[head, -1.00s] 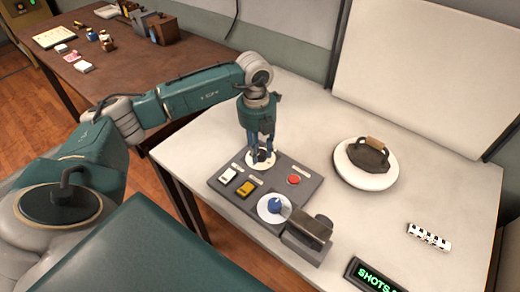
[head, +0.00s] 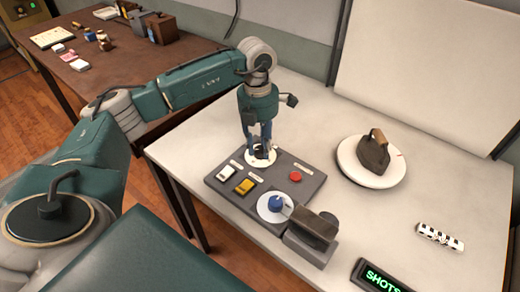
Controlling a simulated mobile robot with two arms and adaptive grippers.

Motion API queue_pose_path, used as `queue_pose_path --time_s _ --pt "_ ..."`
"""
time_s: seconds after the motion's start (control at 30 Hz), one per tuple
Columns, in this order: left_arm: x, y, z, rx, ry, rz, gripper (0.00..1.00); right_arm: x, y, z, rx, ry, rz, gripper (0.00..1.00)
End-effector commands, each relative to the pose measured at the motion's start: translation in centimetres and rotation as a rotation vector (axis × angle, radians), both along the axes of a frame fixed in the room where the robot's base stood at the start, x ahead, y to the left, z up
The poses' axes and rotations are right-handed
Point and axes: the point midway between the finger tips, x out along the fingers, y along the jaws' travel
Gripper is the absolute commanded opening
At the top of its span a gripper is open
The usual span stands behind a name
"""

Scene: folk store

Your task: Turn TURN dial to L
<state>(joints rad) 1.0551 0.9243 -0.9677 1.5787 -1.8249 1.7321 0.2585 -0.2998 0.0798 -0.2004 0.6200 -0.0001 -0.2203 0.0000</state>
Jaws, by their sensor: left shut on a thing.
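A grey control panel (head: 226,181) lies on the white table. Its far dial, a dark knob on a white disc (head: 251,160), is under my left gripper (head: 261,149). The gripper points down and is shut on this knob; the fingers hide most of it, and I cannot read its label or its pointer. A second dial, a blue knob (head: 275,203) on a white disc, sits at the panel's near end. An old iron (head: 373,155) stands on a round white plate (head: 358,183) to the right. My right gripper is not in view.
The panel also has a white switch (head: 226,173), a yellow switch (head: 244,187) and a red button (head: 295,176). A grey device (head: 314,230) stands at its near corner. A patterned bar (head: 440,237) and a green-lettered display (head: 378,278) lie to the right.

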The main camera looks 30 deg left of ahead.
Motion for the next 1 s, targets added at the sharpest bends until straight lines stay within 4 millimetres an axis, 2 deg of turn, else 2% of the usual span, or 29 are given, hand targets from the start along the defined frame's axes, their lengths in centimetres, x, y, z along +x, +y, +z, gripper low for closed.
queue_pose_path --time_s 0.6,1.0 --pt "0.4 -0.1 0.2 0.001 -0.011 -0.551 0.02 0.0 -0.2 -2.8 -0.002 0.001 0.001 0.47" --pt "0.3 -0.1 0.3 0.000 -0.011 -0.741 0.02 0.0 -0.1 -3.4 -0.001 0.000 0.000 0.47"
